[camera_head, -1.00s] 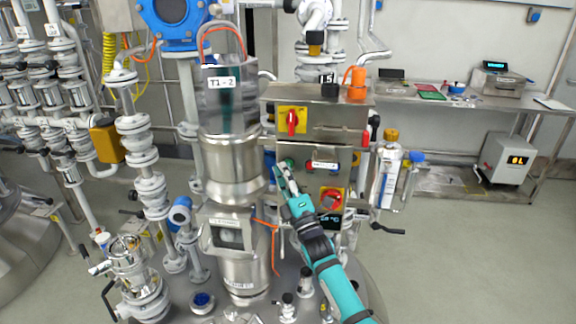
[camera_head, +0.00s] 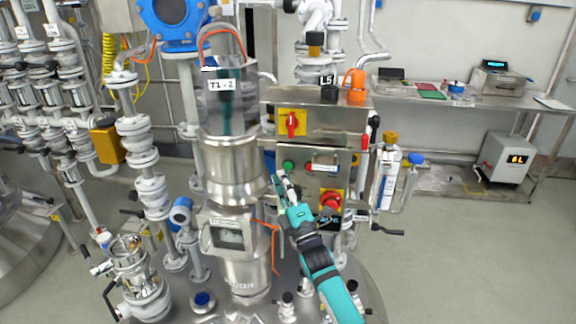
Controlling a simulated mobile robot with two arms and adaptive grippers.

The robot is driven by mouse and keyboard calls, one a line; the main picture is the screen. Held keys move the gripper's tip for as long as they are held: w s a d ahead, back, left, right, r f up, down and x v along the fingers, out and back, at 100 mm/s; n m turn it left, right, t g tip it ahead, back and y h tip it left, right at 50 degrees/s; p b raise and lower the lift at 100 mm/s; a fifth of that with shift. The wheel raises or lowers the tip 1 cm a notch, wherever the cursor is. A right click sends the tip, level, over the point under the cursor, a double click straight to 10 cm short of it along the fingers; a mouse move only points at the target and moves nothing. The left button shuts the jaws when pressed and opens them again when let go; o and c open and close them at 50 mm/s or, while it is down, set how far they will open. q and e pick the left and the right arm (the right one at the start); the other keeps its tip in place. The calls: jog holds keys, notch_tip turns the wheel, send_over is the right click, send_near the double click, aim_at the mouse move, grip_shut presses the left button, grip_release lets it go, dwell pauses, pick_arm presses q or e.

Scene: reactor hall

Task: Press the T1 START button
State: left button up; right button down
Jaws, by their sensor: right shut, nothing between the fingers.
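A steel control box (camera_head: 322,147) stands at the centre of the head view. A green button (camera_head: 289,165) sits at the left of its lower front panel, with a white label strip (camera_head: 322,168) and a red button to its right. My right gripper (camera_head: 281,178) is shut and empty, its fingertips just below and slightly left of the green button. I cannot tell whether the tips touch the panel. The green button shows clear of the fingers. My left gripper is not in view.
A red rotary switch on a yellow plate (camera_head: 292,122) is above the buttons, and a red emergency stop (camera_head: 330,201) on yellow is below right. The T1-2 steel vessel (camera_head: 232,165) stands close left of my gripper. Pipes and valves crowd the left.

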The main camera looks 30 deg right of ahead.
jog(key=s+a, duration=0.1)
jog(key=s+a+p, duration=0.1)
jog(key=s, duration=0.1)
jog(key=shift+s+a, duration=0.15)
jog(key=shift+a, duration=0.1)
dwell(0.6)
